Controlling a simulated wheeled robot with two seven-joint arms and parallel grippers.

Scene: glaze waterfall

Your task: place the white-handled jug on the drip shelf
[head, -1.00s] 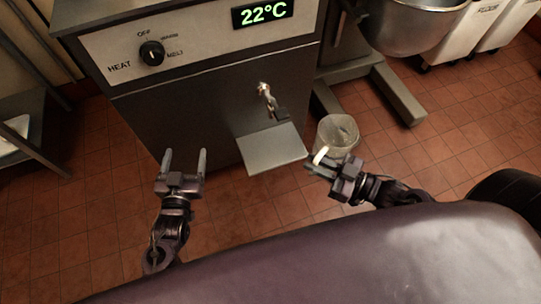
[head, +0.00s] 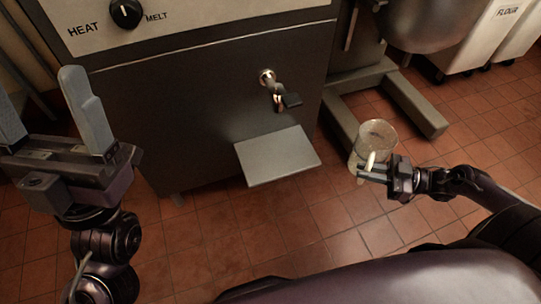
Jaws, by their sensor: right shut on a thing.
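The jug (head: 375,137) is a clear, see-through vessel with a white handle (head: 371,160), to the right of the drip shelf. My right gripper (head: 366,173) is shut on the white handle, and the jug is roughly upright. The drip shelf (head: 277,157) is a flat grey plate on the front of the dark machine, below the tap (head: 277,90). The shelf is bare. My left gripper (head: 55,115) is open and empty at the left, close to the camera, with its fingers pointing up.
The machine's front panel (head: 200,100) stands behind the shelf, with a heat knob (head: 126,12) above. A mixer stand with grey legs (head: 415,105) and a metal bowl (head: 430,22) is at the right. Tiled floor is clear below the shelf.

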